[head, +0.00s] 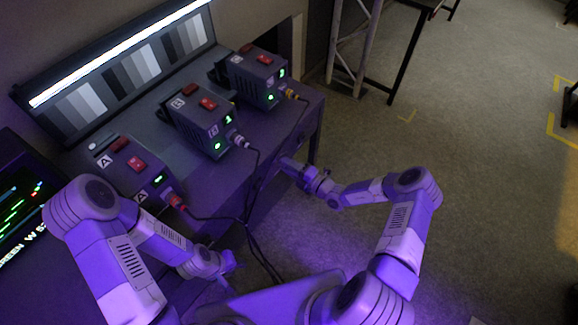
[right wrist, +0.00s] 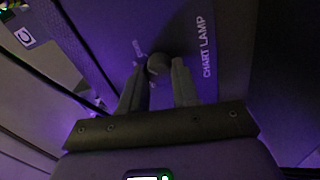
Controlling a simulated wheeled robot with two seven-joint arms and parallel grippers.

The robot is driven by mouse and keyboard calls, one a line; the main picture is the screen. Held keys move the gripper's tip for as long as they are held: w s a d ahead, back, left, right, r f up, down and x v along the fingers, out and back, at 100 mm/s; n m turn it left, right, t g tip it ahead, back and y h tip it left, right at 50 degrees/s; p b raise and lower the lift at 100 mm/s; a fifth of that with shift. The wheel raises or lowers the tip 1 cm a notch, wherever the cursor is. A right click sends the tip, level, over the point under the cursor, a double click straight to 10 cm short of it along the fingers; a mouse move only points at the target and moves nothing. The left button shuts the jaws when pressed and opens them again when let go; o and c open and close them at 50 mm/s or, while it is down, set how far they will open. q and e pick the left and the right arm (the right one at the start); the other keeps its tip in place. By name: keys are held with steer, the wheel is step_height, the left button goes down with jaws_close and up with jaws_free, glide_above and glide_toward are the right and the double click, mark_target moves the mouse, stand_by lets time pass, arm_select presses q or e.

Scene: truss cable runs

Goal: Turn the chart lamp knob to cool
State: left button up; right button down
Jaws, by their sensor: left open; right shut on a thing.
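The chart lamp knob (right wrist: 158,63) is a small dark round knob on a dark panel, beside the printed words CHART LAMP. In the right wrist view my right gripper (right wrist: 159,84) has its two fingertips on either side of the knob and is shut on it. The fingers partly cover the knob, and I cannot tell where it points. In the head view my right gripper (head: 290,164) is at the desk's front right, with the knob hidden. My left gripper (head: 228,264) is open and empty, low in front of the desk. The grey-scale chart (head: 118,68) has a bright white strip along its top.
Three camera control boxes stand on the desk: one marked A (head: 130,165), a middle one (head: 205,122) and a far one (head: 258,78). Black cables (head: 250,215) hang from them near my arms. A monitor (head: 25,200) is at left. Open floor (head: 450,140) lies to the right.

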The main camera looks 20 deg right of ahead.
steer(key=shift+s+m, duration=0.1)
steer(key=shift+m, duration=0.3)
steer(key=shift+f, duration=0.1)
steer(key=c, duration=0.8)
jaws_free()
steer(key=shift+c, duration=0.2)
steer(key=p+v, duration=0.1)
steer(key=v, duration=0.6)
steer(key=shift+s+d, duration=0.15)
steer(key=shift+s, duration=0.05)
